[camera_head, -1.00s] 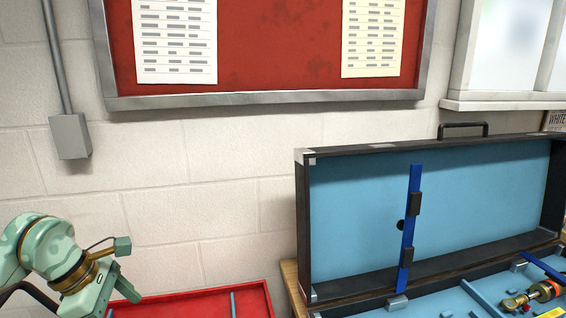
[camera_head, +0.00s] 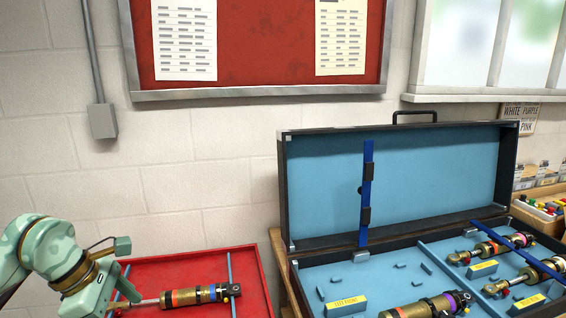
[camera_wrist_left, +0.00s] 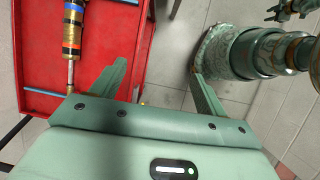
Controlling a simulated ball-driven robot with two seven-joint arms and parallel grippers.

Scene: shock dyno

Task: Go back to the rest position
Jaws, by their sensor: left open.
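My left arm comes in at the lower left of the head view; its fingertips are out of sight there. In the left wrist view my left gripper (camera_wrist_left: 160,85) is open, with its two fingers wide apart and nothing between them but the floor. A shock with a brass body and coloured bands (camera_head: 195,295) lies in the red tray (camera_head: 250,262), to the right of my left arm. It also shows in the left wrist view (camera_wrist_left: 72,30), left of the gripper and apart from it.
An open black case with blue lining (camera_head: 330,185) stands right of the tray and holds several shocks. A blue bar (camera_head: 367,200) is on its lid. A box of coloured parts (camera_head: 540,208) is at the far right. My own body shows at the wrist view's upper right.

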